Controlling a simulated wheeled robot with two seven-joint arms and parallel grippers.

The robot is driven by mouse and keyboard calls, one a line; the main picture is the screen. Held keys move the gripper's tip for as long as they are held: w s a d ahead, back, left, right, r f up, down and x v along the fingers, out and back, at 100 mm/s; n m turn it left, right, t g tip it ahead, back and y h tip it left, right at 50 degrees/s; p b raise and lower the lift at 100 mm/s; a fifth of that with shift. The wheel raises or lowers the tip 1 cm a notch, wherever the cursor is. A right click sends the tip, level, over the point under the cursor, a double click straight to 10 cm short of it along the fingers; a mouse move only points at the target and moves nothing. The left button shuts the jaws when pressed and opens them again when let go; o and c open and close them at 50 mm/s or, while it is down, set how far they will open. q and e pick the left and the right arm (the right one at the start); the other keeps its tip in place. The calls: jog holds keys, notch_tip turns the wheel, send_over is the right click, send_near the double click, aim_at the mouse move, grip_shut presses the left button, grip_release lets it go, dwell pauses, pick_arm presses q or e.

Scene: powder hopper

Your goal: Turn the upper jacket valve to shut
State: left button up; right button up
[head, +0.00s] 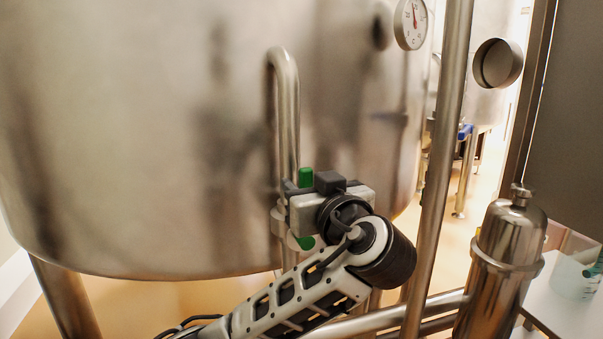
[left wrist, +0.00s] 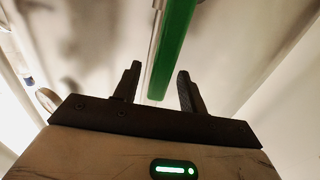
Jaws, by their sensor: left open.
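The upper jacket valve shows as a green lever handle (head: 305,177) on the vertical steel pipe (head: 287,120) in front of the tank. The handle stands upright, roughly in line with the pipe; green shows above and below my gripper. My left gripper (head: 298,200) is open in front of the handle and hides its middle and the valve body. In the left wrist view the green handle (left wrist: 175,50) runs between the two spread fingers (left wrist: 160,75), with a visible gap to at least the right finger. My right gripper is out of view.
The large steel tank (head: 130,130) fills the left, with a dial gauge (head: 411,22) at its upper right. A slanted steel post (head: 440,170) stands just right of my left arm. A steel canister (head: 508,250) and a white table (head: 570,305) are at the lower right.

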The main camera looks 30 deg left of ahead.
pick_arm(q)
jog(key=shift+x, duration=1.35)
